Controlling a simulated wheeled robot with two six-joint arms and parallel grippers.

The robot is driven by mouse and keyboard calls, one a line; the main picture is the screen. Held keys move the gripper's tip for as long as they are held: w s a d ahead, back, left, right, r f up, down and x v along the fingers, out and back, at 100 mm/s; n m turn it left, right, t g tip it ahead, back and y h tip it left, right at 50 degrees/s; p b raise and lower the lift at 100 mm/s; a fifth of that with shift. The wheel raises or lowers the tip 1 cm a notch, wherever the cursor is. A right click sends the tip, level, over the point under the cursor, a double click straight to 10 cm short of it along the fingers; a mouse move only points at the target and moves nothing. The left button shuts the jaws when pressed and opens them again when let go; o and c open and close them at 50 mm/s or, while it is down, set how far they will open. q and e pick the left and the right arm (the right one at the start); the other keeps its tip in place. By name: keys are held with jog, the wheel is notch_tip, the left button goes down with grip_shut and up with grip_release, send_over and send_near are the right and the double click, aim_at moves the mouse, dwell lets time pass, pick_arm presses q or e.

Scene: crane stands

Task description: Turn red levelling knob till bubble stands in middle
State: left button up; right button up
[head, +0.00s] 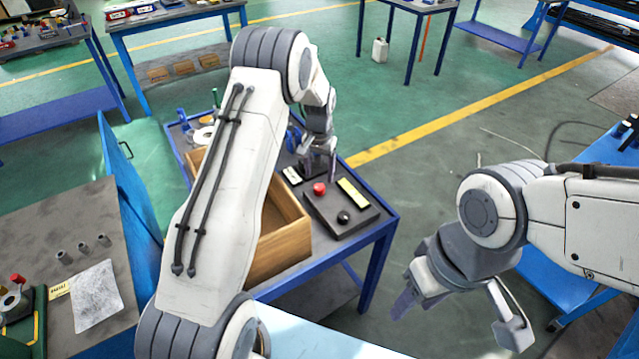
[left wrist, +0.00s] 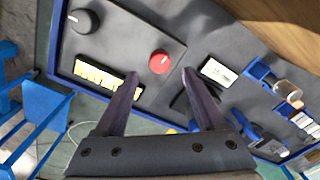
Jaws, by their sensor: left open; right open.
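The red levelling knob (head: 319,188) sits on a dark plate (head: 325,214) at the right end of the blue-framed table. In the left wrist view the red knob (left wrist: 159,62) appears between my left fingertips, slightly beyond them. My left gripper (head: 320,172) is open and empty just behind the knob in the head view; contact cannot be told. The yellow level vial (head: 353,193) lies beside the knob and also shows in the left wrist view (left wrist: 108,80). Its bubble is too small to make out. My right gripper (head: 457,320) is open and empty, off the table to the right.
A black knob (head: 343,217) stands on the same plate. A white label (left wrist: 217,71) lies beside the plate. A wooden box (head: 283,236) is to the left, partly behind my left arm. Blue tools (left wrist: 262,72) crowd the table's far part.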

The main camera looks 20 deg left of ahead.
aim_at(319, 187)
pick_arm(q)
notch_tip(319, 187, up, 5)
jog(key=shift+r, duration=0.1)
dwell(0.5)
jog(key=s+d+r+m, duration=0.3)
jog(key=s+d+r, duration=0.6)
jog(key=s+d, duration=0.5)
jog(key=s+d+r+m, duration=0.1)
jog(key=s+d+m, duration=0.1)
jog(key=s, duration=0.9)
jog(key=s+d+r+m+h, duration=0.1)
jog(key=s+d, duration=0.1)
jog(key=s, duration=0.9)
jog(key=shift+s+r+m, duration=0.2)
jog(key=shift+s+m, duration=0.15)
jog(key=shift+m, duration=0.05)
